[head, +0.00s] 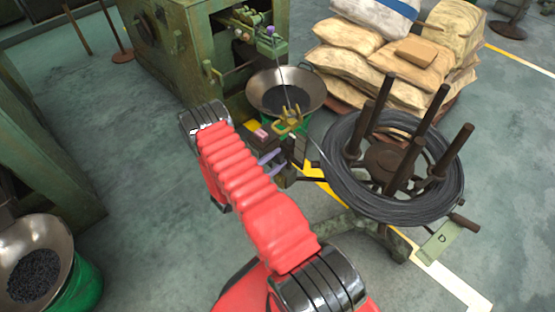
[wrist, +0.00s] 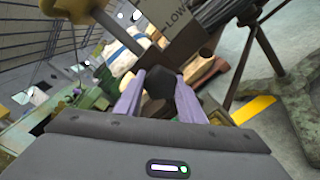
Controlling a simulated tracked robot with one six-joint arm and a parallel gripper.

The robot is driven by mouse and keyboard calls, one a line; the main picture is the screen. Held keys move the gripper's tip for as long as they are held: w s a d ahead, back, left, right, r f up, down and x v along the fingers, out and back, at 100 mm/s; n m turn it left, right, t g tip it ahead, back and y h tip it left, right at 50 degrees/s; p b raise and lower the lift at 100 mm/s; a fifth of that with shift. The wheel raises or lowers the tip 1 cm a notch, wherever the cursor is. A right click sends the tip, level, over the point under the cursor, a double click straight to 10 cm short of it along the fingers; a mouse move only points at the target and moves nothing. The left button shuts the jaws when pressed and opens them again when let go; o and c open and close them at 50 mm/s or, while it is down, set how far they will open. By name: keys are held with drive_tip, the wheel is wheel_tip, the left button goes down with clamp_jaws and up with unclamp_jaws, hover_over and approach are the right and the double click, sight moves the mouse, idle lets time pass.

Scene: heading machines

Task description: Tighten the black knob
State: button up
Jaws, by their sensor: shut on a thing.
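The black knob (wrist: 158,84) shows in the middle of the wrist view, below a dark plate lettered "LOW". My gripper (wrist: 160,92) has its two purple fingers on either side of the knob and is shut on it. In the head view my gripper (head: 276,164) is beyond the end of my red arm, left of the wire coil stand. The knob is small and dark there, hard to separate from the bracket parts around it.
The wire coil (head: 345,185) on its stand with upright posts is close on the right. A metal bowl (head: 260,98) of dark pieces stands ahead, beside a green machine (head: 180,55). Sacks (head: 350,68) are stacked behind. Open floor (head: 140,160) lies left.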

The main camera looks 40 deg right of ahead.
drive_tip(key=shift+f, duration=0.1)
drive_tip(key=o, duration=0.8)
drive_tip(key=shift+c, duration=0.2)
drive_tip(key=shift+a, duration=0.15)
drive_tip(key=a, duration=1.3)
drive_tip(key=shift+s+a, duration=0.25)
drive_tip(key=shift+a, duration=0.05)
